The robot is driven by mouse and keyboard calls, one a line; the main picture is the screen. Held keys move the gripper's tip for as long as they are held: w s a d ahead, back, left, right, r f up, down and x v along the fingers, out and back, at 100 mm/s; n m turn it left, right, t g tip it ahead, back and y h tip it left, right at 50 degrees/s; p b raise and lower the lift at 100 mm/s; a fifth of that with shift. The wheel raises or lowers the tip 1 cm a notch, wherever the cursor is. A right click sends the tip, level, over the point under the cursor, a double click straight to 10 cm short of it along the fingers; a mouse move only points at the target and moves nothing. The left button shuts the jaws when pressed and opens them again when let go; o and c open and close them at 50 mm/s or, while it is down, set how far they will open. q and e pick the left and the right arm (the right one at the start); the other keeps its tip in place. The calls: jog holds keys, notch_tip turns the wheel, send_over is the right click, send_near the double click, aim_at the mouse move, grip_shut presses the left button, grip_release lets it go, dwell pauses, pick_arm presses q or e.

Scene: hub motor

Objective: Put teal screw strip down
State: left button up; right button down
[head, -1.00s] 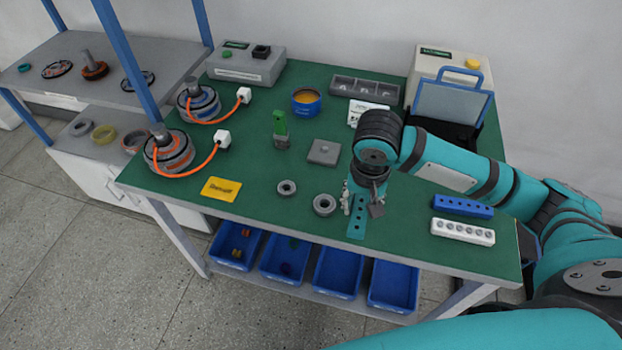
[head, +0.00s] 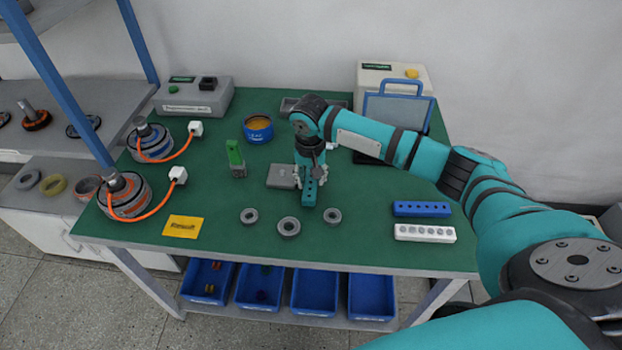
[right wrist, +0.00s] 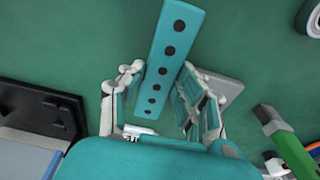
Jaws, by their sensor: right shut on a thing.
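The teal screw strip (head: 309,193) is a narrow bar with a row of dark holes. My right gripper (head: 311,178) is shut on it, pointing down over the middle of the green table. In the right wrist view the strip (right wrist: 171,52) runs lengthwise between the fingers (right wrist: 160,105), its far end sticking out past them. In the head view the strip is just right of a grey square plate (head: 281,176) and behind the grey rings. I cannot tell whether the strip touches the table. My left gripper is not in view.
A blue strip (head: 421,209) and a white strip (head: 424,233) lie at the right. Grey rings (head: 289,227) lie near the front edge. Bare green table (head: 370,205) lies between gripper and blue strip.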

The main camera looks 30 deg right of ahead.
jog(key=shift+f, duration=0.75)
jog(key=shift+f, duration=0.1)
jog(key=c, duration=1.2)
grip_release()
